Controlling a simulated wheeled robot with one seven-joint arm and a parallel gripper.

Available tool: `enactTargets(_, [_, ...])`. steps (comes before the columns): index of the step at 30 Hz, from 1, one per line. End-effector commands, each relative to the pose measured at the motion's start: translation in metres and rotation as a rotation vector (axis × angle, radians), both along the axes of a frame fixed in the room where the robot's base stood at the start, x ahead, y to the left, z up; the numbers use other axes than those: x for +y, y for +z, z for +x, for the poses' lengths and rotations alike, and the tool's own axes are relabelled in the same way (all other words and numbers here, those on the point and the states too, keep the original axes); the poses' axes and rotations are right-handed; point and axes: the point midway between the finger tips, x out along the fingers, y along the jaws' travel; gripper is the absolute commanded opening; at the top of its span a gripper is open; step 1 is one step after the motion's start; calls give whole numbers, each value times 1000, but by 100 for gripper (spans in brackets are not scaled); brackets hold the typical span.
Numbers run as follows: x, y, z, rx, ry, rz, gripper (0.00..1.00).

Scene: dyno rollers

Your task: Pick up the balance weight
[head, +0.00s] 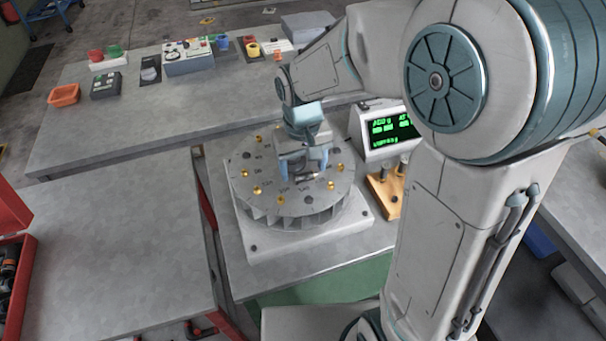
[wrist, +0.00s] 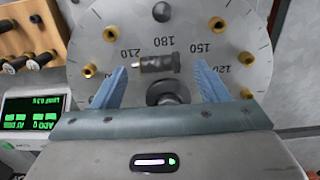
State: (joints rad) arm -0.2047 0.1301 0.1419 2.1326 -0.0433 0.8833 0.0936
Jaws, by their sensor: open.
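The balance weight looks to be the small dark metal cylinder (wrist: 160,63) lying on its side on the grey disc, close to the printed 180 and 210. In the head view it shows as a small dark and silver piece (head: 308,176) beside my fingers. My gripper (head: 303,167) is over the disc (head: 262,206) and pointing down. In the wrist view its two blue fingers (wrist: 162,72) are apart, with the cylinder in the gap between them. No contact with either finger is visible. My fingers hide part of the disc in the head view.
Several brass plugs (head: 257,190) stand up around the disc. A display box (head: 386,133) with green text and a wooden block with dark-handled pieces (head: 384,190) stand to its right. The left bench (head: 120,240) is largely clear. Control boxes (head: 188,60) stand on the back bench.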

Motion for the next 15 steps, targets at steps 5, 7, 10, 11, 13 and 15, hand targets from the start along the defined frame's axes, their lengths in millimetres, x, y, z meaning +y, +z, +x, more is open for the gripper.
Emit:
enactTargets(5, [0, -17, 0, 1, 0, 0, 67])
enactTargets(7, [0, -19, 0, -1, 0, 0, 67])
enactTargets(10, [0, -18, 0, -1, 0, 0, 67])
enactTargets(11, [0, -18, 0, -1, 0, 0, 67])
enactTargets(13, [0, -18, 1, -1, 0, 0, 56])
enactTargets(15, [0, -18, 1, -2, 0, 1, 37])
